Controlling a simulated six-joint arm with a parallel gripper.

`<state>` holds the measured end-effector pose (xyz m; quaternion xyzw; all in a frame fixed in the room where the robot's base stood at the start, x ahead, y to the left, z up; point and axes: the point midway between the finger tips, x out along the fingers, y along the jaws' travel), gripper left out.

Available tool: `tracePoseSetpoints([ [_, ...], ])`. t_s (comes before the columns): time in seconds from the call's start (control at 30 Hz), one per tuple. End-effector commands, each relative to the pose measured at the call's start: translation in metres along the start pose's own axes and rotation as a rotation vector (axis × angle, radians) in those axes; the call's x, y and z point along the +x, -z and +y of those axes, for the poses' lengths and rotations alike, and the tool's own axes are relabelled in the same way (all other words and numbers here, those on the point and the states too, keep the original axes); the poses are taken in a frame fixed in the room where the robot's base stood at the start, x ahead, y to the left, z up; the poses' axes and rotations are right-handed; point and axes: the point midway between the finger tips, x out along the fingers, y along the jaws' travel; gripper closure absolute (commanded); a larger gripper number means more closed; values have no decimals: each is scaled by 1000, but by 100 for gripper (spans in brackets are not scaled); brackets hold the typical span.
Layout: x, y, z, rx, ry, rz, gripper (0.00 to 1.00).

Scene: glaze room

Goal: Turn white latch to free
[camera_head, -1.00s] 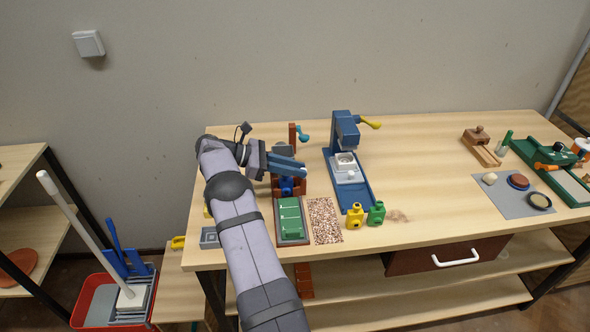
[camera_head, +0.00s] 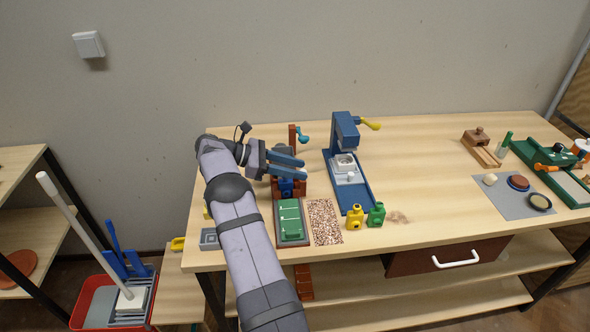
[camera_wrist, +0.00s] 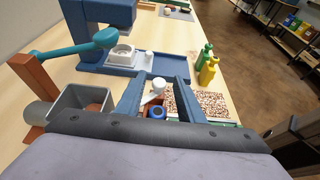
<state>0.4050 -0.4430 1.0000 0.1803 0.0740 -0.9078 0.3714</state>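The white latch (camera_wrist: 154,97) shows in the wrist view as a short white arm with a round knob, above a brick-red holder (camera_wrist: 172,104) with a blue round part (camera_wrist: 158,113). My gripper (camera_wrist: 160,80) is open, with one blue finger on each side of the latch knob. I see no clear contact between finger and knob.
A blue press (camera_head: 346,135) with a white block stands just right of my gripper. A teal-handled post (camera_head: 292,137) stands behind it. A green board (camera_head: 290,220), a speckled mat (camera_head: 324,222) and yellow and green bottles (camera_head: 355,216) lie in front. The table's middle right is clear.

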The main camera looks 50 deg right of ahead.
Motion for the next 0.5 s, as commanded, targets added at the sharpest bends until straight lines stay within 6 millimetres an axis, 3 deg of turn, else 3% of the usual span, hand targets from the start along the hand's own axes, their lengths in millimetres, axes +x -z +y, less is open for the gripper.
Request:
tracePoseSetpoints([
  [0.5, -28, -67, 0, 5, -1, 1, 65],
])
